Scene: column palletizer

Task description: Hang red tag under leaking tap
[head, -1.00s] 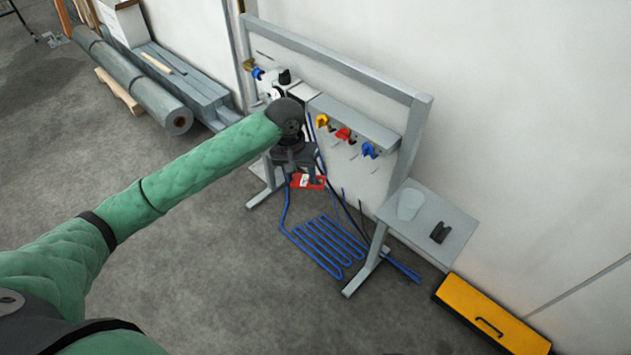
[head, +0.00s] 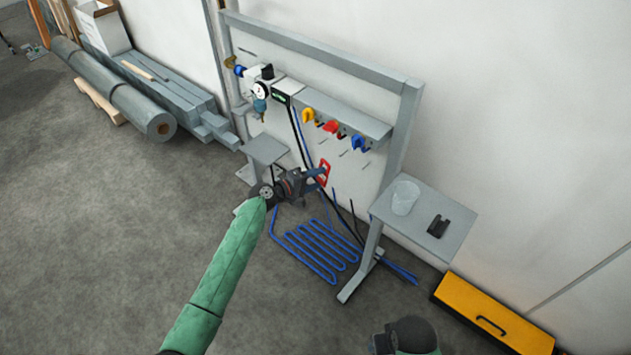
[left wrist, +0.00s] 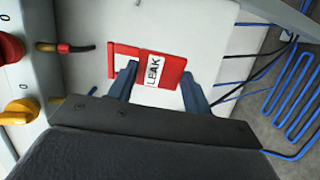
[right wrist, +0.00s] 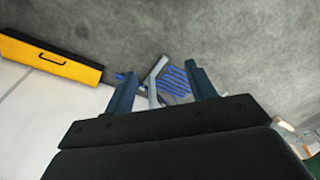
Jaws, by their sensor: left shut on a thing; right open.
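A red tag (head: 324,172) with a white LEAK label, also in the left wrist view (left wrist: 170,82), is held upright between the fingers of my left gripper (head: 316,177). Yellow (head: 308,115), red (head: 332,127) and blue (head: 360,142) taps sit in a row on the grey rail, above the tag. Thin pegs stick out below them. In the left wrist view the red tap (left wrist: 10,46) and yellow tap (left wrist: 20,110) are at the left, apart from the tag. I cannot tell which tap leaks. My right gripper (right wrist: 162,80) is open and empty, above the floor.
A grey side shelf (head: 445,240) holds a clear beaker (head: 405,197) and a black block (head: 438,226). A yellow box (head: 490,314) lies by the wall. A gauge (head: 260,91) is at the left. Open floor lies in front.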

